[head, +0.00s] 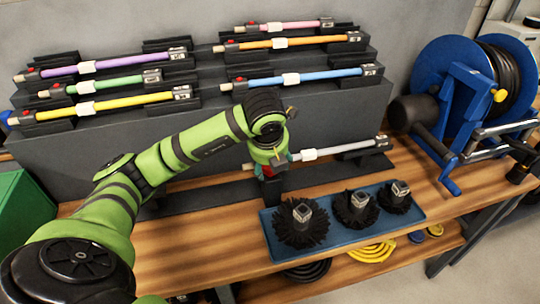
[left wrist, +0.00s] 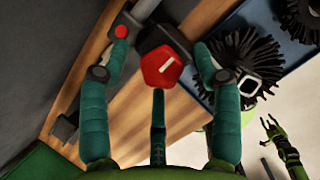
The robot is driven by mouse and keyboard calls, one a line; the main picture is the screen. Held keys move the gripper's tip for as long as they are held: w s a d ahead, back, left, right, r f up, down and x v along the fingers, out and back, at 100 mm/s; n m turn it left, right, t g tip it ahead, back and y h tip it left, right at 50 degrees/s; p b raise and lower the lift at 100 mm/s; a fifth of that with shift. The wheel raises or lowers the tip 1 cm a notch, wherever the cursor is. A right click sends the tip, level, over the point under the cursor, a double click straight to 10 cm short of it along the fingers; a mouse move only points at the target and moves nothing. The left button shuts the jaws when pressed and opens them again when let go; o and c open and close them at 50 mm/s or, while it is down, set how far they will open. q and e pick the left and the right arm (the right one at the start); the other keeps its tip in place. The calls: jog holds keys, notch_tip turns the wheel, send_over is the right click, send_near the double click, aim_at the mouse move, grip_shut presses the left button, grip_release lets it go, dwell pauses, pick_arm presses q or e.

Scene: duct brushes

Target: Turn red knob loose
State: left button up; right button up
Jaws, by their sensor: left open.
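A red knob (left wrist: 165,70) with a white line mark faces me in the left wrist view, on a dark fitting by the grey rod (head: 345,148). My left gripper (head: 270,168) is at the left end of that rod, low in front of the rack. In the left wrist view its teal fingers (left wrist: 162,58) are spread open on either side of the knob, with no clear contact. In the head view the gripper and wrist mostly hide the knob. My right gripper (left wrist: 273,130) shows small and open at the right of the left wrist view.
A blue tray (head: 410,220) with black brushes (head: 300,223) lies right of my left gripper on the wooden bench (head: 205,225). Coloured rods rest on the stepped grey rack (head: 205,120) behind. A blue hose reel (head: 455,95) stands at right. A smaller red button (left wrist: 121,31) sits near the left fingertip.

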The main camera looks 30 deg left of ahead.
pick_arm(q)
jog(key=v, duration=1.1)
jog(key=shift+r, duration=0.45)
